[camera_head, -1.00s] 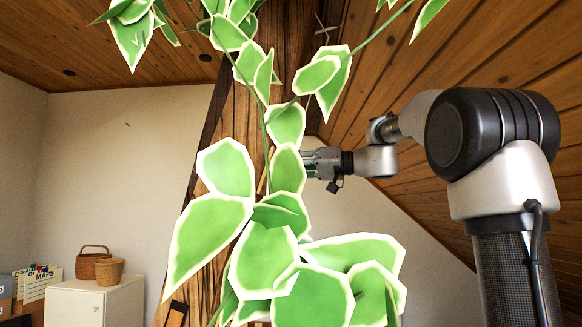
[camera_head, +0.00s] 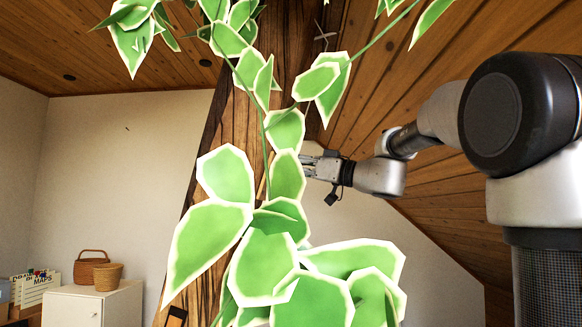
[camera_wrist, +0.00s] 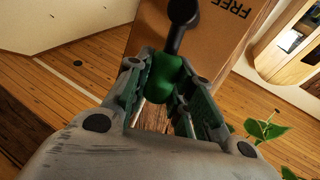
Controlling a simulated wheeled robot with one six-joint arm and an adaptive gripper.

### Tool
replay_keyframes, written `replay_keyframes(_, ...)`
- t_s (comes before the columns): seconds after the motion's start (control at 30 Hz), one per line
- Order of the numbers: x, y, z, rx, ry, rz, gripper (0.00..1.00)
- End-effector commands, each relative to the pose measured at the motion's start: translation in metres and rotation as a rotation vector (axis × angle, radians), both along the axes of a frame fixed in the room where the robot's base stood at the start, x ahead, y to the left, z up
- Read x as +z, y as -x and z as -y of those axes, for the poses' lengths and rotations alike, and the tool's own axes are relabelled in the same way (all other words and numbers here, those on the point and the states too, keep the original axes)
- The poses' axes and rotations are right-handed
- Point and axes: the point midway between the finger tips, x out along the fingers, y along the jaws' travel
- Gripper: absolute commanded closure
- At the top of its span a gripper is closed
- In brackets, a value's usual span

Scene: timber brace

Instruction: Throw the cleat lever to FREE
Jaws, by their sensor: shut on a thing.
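In the wrist view the cleat lever (camera_wrist: 163,76) has a green grip on a dark arm that runs up to a round black pivot. The grip sits between the fingers of my gripper (camera_wrist: 167,88), which is shut on it. The word FREE (camera_wrist: 234,8) shows upside down on a brown panel, to the right of the pivot. In the head view my gripper (camera_head: 309,166) is at the timber post (camera_head: 232,130), its tips close behind the plant's leaves. The lever is hidden there.
A trailing plant (camera_head: 263,262) with large white-edged leaves hangs in front of the post and covers much of it. A sloping plank ceiling (camera_head: 450,60) rises at the right. A white cabinet (camera_head: 95,305) with baskets (camera_head: 90,266) stands at the lower left.

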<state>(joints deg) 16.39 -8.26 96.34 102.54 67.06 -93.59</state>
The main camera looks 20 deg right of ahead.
Motion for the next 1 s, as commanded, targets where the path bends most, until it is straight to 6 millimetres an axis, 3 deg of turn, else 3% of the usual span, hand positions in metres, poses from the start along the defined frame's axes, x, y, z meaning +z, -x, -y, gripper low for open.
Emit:
replay_keyframes(0.5, -0.010, 0.022, -0.010, -0.115, 0.116, 0.354, 1.00)
replay_keyframes(1.0, -0.014, 0.027, -0.013, -0.147, 0.153, 0.460, 1.00)
